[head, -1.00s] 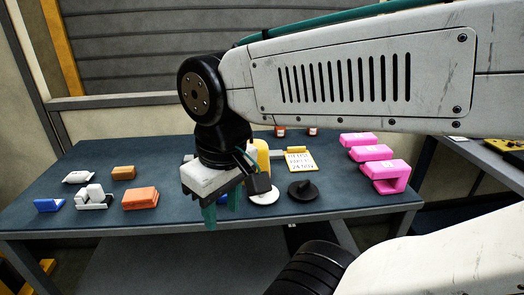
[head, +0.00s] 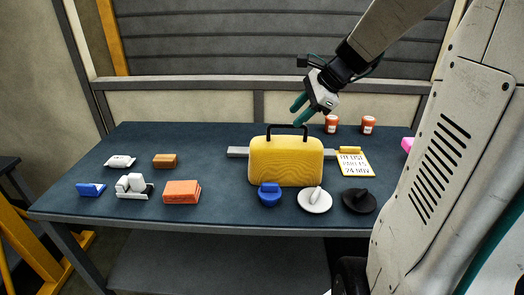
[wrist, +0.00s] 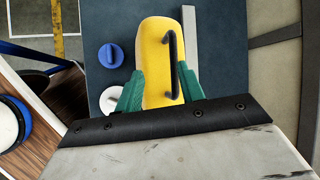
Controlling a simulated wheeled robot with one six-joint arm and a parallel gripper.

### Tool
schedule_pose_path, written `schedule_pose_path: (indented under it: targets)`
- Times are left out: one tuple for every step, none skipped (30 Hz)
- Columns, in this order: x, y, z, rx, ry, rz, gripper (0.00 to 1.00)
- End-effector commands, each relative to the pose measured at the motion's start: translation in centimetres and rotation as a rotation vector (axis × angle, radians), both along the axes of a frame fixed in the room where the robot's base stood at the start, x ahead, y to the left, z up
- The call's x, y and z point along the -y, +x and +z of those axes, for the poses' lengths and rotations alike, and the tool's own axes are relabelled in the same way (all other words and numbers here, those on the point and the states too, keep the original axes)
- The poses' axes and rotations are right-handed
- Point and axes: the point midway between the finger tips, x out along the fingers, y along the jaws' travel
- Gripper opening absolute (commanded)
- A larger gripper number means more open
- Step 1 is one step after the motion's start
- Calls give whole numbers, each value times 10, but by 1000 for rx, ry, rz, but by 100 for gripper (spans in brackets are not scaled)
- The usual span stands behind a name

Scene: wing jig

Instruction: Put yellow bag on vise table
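The yellow bag (head: 286,162) stands upright on the blue-topped table (head: 225,215), its black handle (head: 287,127) on top. In the wrist view the bag (wrist: 155,60) is seen from above, with its handle (wrist: 172,65) along its right side. My gripper (head: 299,109) is open and empty, its green fingers just above and slightly right of the handle in the head view. In the wrist view the fingers (wrist: 159,88) appear on either side of the bag's near end. Contact is not visible. I cannot make out a vise.
A blue knob (head: 269,195), a white disc (head: 314,200) and a black disc (head: 359,201) lie in front of the bag. A grey bar (head: 238,152) lies behind it. A yellow clipboard (head: 355,163) and red jars (head: 331,124) are at right. Small blocks (head: 182,192) stand left, with free tabletop between.

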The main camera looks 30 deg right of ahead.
Motion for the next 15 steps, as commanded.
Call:
schedule_pose_path:
  targets:
    - [14,5,-3,-2,32,-65,39]
    - [20,8,-3,-2,46,-94,39]
    - [24,10,-5,-3,62,-121,39]
    - [26,12,-7,-3,70,-135,39]
    - [27,14,-8,-3,76,-144,39]
    - [26,16,-11,-3,79,-149,39]
    - [25,18,-14,-3,80,-151,39]
    - [23,20,-17,-4,79,-150,39]
    - [21,23,-21,-4,80,-147,39]
    - [20,24,-23,-3,78,-147,39]
    - [19,26,-26,-4,77,-147,39]
    - [17,28,-29,-3,78,-146,39]
    - [15,29,-33,-3,78,-145,39]
    - [13,31,-36,-4,78,-144,39]
    - [10,33,-42,-5,77,-143,39]
